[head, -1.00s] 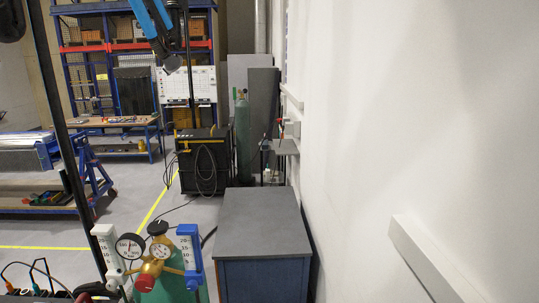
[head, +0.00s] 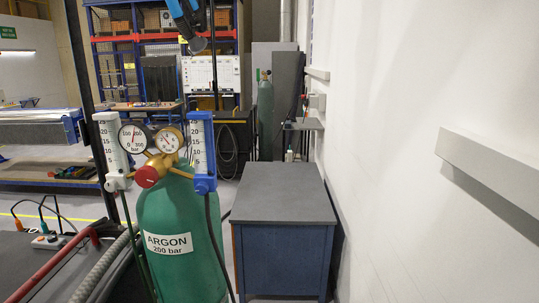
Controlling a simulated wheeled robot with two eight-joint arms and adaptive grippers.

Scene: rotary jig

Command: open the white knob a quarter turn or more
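A green argon cylinder (head: 180,240) stands upright at the front left, marked "ARGON 200 bar". On top is a brass regulator with two round gauges (head: 133,137) and a red knob (head: 147,176). A white flowmeter (head: 112,140) is on its left, with the white knob (head: 116,181) at its lower end. A blue flowmeter (head: 201,145) with a blue knob (head: 205,185) is on its right. The white knob's angle cannot be read.
A grey-topped blue cabinet (head: 284,240) stands right of the cylinder, its top bare. The white wall with a rail (head: 490,165) closes the right side. Hoses (head: 105,265) and a power strip (head: 48,241) lie at lower left. A dark pole (head: 98,160) rises left of the white flowmeter.

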